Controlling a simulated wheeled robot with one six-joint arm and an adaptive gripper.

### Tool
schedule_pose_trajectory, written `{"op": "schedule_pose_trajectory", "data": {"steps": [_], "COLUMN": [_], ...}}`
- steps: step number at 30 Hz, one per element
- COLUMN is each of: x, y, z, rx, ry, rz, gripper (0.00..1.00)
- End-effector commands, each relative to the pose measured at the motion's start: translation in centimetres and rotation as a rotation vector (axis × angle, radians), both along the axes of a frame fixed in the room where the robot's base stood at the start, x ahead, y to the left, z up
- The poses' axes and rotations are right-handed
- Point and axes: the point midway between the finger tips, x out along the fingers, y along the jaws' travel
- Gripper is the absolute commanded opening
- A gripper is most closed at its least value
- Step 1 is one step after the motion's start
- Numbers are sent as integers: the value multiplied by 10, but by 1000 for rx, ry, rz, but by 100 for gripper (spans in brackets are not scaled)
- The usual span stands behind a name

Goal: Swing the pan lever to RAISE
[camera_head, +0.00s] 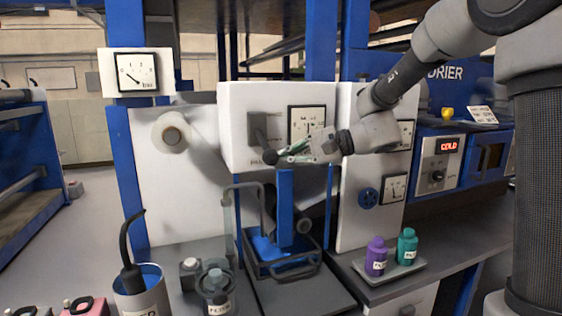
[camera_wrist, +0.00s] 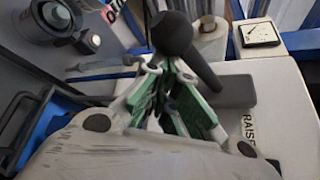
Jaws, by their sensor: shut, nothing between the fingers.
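The pan lever shows in the wrist view as a black ball knob (camera_wrist: 172,34) on a thick dark shaft that slants down to the right to a grey mount. A white label reading RAISE (camera_wrist: 250,130) is beside that mount. In the head view the dark knob (camera_head: 270,157) is below a grey plate on a white panel. My gripper (camera_head: 290,152), with green finger pads, is shut and empty just to the right of the knob. In the wrist view its fingertips (camera_wrist: 168,66) lie close by the knob; I cannot tell whether they touch it.
A dial gauge (camera_head: 306,122) is on the panel just above my gripper. A blue post (camera_head: 285,205) and pan stand below. Purple (camera_head: 376,257) and teal (camera_head: 407,247) bottles sit on a tray at right. A white roll (camera_head: 172,134) sticks out at left.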

Motion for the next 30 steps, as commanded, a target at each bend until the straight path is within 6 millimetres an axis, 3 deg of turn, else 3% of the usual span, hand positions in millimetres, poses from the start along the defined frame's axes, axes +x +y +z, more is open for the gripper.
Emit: {"op": "schedule_pose_trajectory", "data": {"steps": [8,30], "x": [-7,-18], "y": [-1,-5], "z": [12,70], "rx": [-30,-196], "ry": [104,677], "rz": [4,3], "gripper": [0,0]}}
